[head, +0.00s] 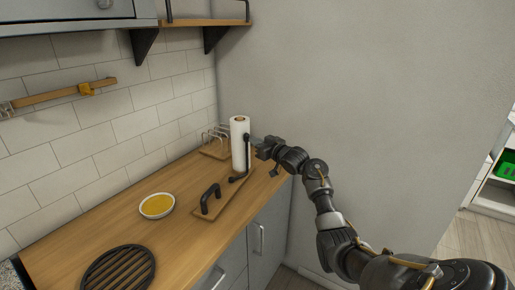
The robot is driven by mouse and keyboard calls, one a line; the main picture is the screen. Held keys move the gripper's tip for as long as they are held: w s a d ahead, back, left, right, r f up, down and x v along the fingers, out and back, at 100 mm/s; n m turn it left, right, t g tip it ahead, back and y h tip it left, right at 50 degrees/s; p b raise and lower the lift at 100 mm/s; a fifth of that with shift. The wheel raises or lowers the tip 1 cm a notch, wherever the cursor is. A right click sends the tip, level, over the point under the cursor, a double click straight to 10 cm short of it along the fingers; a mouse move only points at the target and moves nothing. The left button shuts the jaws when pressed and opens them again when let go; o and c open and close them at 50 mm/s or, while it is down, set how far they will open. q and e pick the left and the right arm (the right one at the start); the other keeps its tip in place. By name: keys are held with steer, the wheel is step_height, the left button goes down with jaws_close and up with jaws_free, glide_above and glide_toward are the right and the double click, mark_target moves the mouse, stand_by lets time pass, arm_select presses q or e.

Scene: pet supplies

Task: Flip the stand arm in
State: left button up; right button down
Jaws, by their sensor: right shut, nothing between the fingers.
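A white paper towel roll (238,146) stands upright at the far right part of the wooden counter, near the wall. A black stand arm (248,158) rises along the right side of the roll, with its lower end near the roll's foot. My right gripper (257,141) comes in from the right at the height of the arm's upper part. It is shut with nothing held. Its fingertips are small here and partly hard to make out; I cannot tell whether they touch the stand arm. My left gripper is out of view.
A white bowl with yellow contents (157,206) and a round black trivet (118,270) are on the counter. The grey wall (350,80) is close behind my gripper.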

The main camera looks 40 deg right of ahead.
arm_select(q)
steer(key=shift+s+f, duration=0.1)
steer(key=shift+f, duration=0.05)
arm_select(e)
steer(key=shift+w+d, duration=0.25)
steer(key=shift+w, duration=0.1)
stand_by(0.3)
arm_select(q)
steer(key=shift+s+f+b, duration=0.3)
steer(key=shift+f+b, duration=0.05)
steer(key=shift+b, duration=0.1)
arm_select(e)
steer(key=s+d, duration=0.2)
steer(key=s, duration=0.4)
steer(key=s+d, duration=0.2)
steer(key=s, duration=0.5)
steer(key=shift+d, duration=0.35)
